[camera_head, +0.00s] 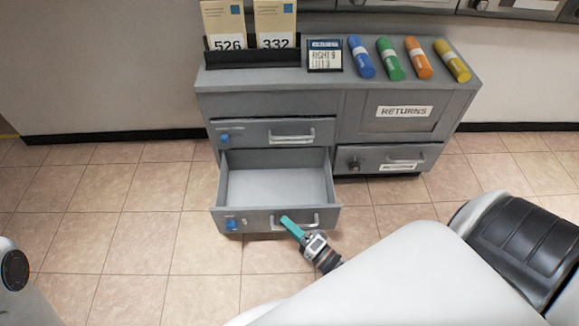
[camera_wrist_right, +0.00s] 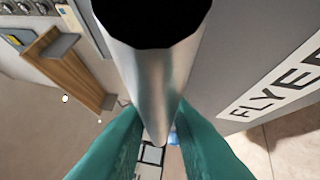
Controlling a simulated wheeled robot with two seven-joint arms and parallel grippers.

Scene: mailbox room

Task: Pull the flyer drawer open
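The flyer drawer (camera_head: 223,190) is the lower left drawer of the grey cabinet. It stands pulled out, and its pale, empty inside shows in the head view. The right wrist view shows its white label with part of the word FLYER (camera_wrist_right: 278,95). My right gripper (camera_head: 291,226), with teal fingers, is at the drawer's front. In the right wrist view the fingers (camera_wrist_right: 155,125) lie on both sides of the metal bar handle (camera_wrist_right: 152,75) and appear closed on it. The handle also shows in the head view (camera_head: 312,220). My left gripper is out of view.
A shut drawer (camera_head: 275,132) is above, and another shut drawer (camera_head: 388,158) is at right below the RETURNS panel (camera_head: 403,111). Blue, green, orange and yellow tubes, a card stand and envelopes 526 and 332 are on top. Tiled floor in front is clear.

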